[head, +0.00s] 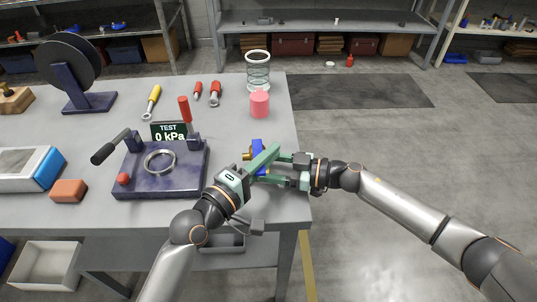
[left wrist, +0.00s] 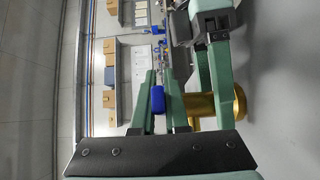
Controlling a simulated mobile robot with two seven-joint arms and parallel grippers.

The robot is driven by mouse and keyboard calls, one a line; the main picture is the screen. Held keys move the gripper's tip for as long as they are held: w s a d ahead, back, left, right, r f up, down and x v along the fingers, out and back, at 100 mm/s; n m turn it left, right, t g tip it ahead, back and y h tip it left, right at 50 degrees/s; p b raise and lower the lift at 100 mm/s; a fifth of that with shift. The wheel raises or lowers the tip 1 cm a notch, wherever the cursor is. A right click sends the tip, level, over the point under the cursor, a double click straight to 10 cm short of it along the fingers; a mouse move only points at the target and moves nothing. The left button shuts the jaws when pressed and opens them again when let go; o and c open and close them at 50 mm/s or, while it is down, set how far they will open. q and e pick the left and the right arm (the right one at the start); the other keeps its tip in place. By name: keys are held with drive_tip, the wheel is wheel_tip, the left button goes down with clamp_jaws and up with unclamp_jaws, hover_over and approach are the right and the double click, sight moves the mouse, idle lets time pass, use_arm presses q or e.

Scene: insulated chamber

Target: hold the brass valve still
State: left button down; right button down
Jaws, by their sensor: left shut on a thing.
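The brass valve (head: 247,156) has a blue part (head: 257,145) and sits over the right side of the grey bench, mostly hidden by my grippers. My left gripper (head: 266,156) is shut on the valve, its green fingers reaching up and to the right across it. In the left wrist view, a blue part of the valve (left wrist: 158,99) shows between the left fingers, and a round brass part (left wrist: 236,106) shows to the right. My right gripper (head: 278,169) comes in from the right, its green fingers close to the valve. I cannot tell whether they hold it.
The bench's right edge is close.

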use_arm(q)
drive_tip(key=shift+r, duration=0.2)
use_arm(e)
drive_tip(key=shift+s+d+f, duration=0.1)
drive_tip(key=shift+f, duration=0.45)
use_arm(q)
drive_tip(key=c, duration=0.9)
unclamp_jaws()
drive_tip(key=shift+f, duration=0.15)
drive_tip(key=shift+s+a, duration=0.1)
drive_tip(key=v, duration=1.2)
use_arm(e)
drive_tip(key=shift+c, duration=1.8)
unclamp_jaws()
drive_tip(key=shift+r, duration=0.1)
drive_tip(key=o, duration=0.3)
drive_tip(key=shift+r, duration=0.2)
